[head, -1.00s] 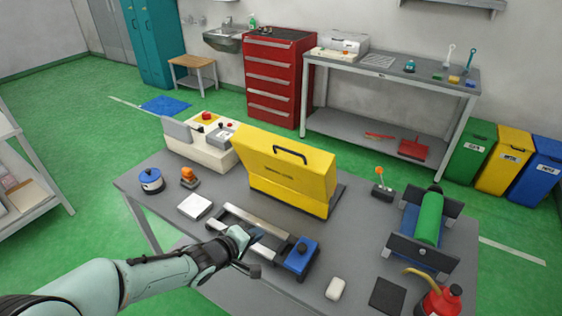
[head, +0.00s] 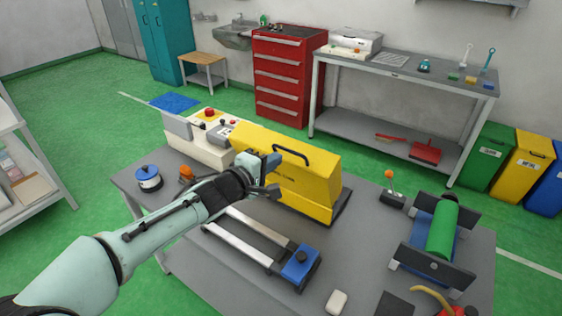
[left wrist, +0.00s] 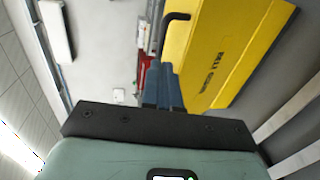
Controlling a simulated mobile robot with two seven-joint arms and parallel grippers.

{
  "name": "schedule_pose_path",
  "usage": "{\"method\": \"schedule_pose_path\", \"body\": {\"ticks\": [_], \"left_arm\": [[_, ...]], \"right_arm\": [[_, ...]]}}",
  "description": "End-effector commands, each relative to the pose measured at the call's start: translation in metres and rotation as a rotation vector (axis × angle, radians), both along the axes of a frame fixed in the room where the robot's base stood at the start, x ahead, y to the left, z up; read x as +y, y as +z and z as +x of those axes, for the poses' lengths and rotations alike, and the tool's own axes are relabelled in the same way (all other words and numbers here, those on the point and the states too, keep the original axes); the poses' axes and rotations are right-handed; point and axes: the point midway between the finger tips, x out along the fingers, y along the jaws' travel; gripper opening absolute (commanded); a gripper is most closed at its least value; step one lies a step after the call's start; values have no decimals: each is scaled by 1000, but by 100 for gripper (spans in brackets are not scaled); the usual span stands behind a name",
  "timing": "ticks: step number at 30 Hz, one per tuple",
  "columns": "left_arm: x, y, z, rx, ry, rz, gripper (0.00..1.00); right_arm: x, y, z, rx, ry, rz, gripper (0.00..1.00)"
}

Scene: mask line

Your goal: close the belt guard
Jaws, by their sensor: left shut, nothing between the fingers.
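The yellow belt guard (head: 310,186) stands upright on the grey table, with a black handle (head: 291,154) on its upper part. In the left wrist view the guard (left wrist: 222,55) fills the upper right, and its handle (left wrist: 172,28) is just beyond the fingers. My left gripper (head: 271,162) is in front of the guard's left part, near the handle. Its fingers (left wrist: 160,82) are shut with nothing between them. I cannot tell whether they touch the guard. The left gripper and forearm hide part of the guard's left side. My right gripper is not in view.
A two-rail frame with a blue block (head: 300,265) lies before the guard. A beige control box (head: 205,140) stands at left, and a roller with green cover (head: 442,228) at right. A small joystick box (head: 392,196), blue pot (head: 149,178) and white block (head: 337,301) are on the table.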

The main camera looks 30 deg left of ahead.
Motion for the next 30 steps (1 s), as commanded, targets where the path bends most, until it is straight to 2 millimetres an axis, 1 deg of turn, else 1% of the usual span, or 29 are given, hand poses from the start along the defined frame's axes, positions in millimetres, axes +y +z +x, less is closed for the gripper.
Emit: {"method": "schedule_pose_path", "body": {"ticks": [1, 3, 6, 9, 23, 30], "left_arm": [[-1, -5, 9, 1, -1, 1, 0], [-1, -6, 19, 0, 0, 0, 0], [-3, -7, 29, 0, -1, 0, 0], [-3, -7, 35, -1, 0, 1, 0], [-4, -6, 37, 1, 0, 1, 0], [-13, -2, 45, 15, 7, 3, 0]], "right_arm": [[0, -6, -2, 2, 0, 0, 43], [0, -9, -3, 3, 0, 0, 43], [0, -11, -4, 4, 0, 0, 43], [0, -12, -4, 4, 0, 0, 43], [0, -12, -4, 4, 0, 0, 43], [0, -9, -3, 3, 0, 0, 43]]}}
